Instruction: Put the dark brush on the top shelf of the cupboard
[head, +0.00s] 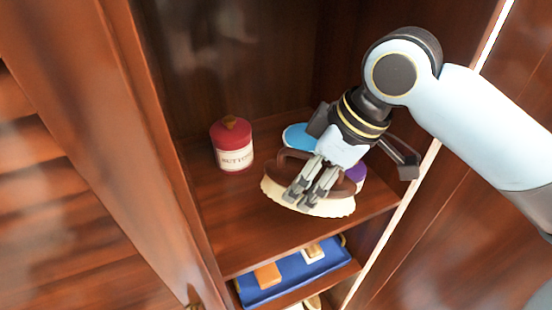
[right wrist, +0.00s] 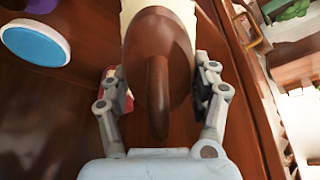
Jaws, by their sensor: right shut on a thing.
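The dark brush (head: 276,191) has a brown wooden back and handle and cream bristles. It is over the cupboard's upper visible shelf (head: 228,225), towards its right front; I cannot tell whether the bristles touch the board. My right gripper (head: 306,195) is shut on the brush. In the right wrist view, the brush (right wrist: 158,55) lies between the two fingers of the right gripper (right wrist: 160,80), its handle pointing at the palm. My left gripper is not in view.
A red jar (head: 231,146) with a cream label stands at the shelf's left. A blue round-topped thing (head: 298,136) and a purple thing (head: 357,173) are close to the brush. A blue tray (head: 285,282) with small blocks sits on the shelf below. Side walls bound the shelf.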

